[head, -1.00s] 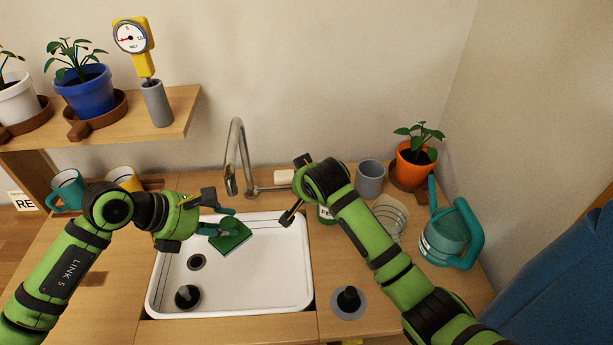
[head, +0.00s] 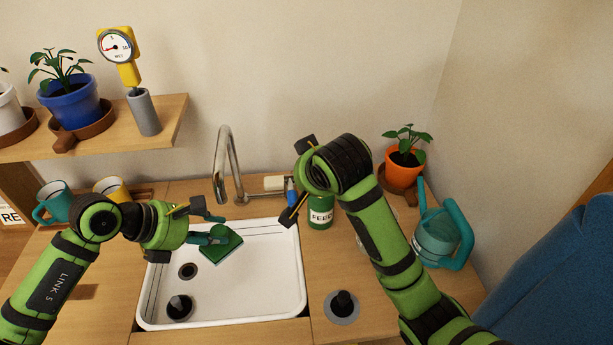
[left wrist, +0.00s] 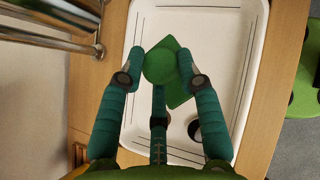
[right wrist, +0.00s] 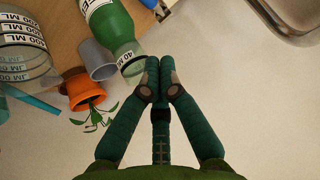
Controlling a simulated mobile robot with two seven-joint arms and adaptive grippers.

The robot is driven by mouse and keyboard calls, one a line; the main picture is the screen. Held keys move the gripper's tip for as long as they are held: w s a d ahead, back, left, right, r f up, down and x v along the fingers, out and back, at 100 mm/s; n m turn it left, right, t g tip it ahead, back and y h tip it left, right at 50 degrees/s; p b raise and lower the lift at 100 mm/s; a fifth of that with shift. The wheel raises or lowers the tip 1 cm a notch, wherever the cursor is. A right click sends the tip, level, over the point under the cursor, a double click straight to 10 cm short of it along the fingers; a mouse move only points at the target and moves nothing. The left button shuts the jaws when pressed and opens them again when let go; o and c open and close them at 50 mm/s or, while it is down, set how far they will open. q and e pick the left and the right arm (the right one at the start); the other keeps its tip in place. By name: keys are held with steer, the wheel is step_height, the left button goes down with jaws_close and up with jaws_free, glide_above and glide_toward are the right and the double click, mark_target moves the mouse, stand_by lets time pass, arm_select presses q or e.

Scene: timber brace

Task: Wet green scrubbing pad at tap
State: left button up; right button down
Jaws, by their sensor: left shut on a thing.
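The green scrubbing pad (head: 222,248), a flat square with a round green knob, is in my left gripper (head: 212,236) over the white sink (head: 245,300). The left wrist view shows the knob of the pad (left wrist: 176,93) between the gripper's fingers (left wrist: 160,66). The curved metal tap (head: 221,165) stands behind the sink; the pad is in front of and below its spout, apart from it. No water stream shows. My right gripper is largely hidden behind its own arm in the head view; in the right wrist view its fingertips (right wrist: 160,66) meet, empty.
A green FEED bottle (head: 320,212) stands right of the sink, near my right arm. A teal watering can (head: 437,240) and an orange plant pot (head: 401,172) are farther right. Mugs (head: 54,202) stand at left, below a shelf (head: 165,118) with plants.

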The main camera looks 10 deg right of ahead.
arm_select(q)
steer(key=shift+s+d, duration=0.15)
steer(key=shift+s, duration=1.15)
steer(key=shift+s+d, duration=0.2)
steer(key=shift+s, duration=1.15)
steer(key=shift+s+d, duration=0.15)
steer(key=shift+s, duration=1.15)
steer(key=s+r+p, duration=0.1)
steer(key=s+r, duration=0.3)
steer(key=s, duration=0.1)
steer(key=shift+d+p, duration=0.35)
steer(key=shift+p, duration=0.05)
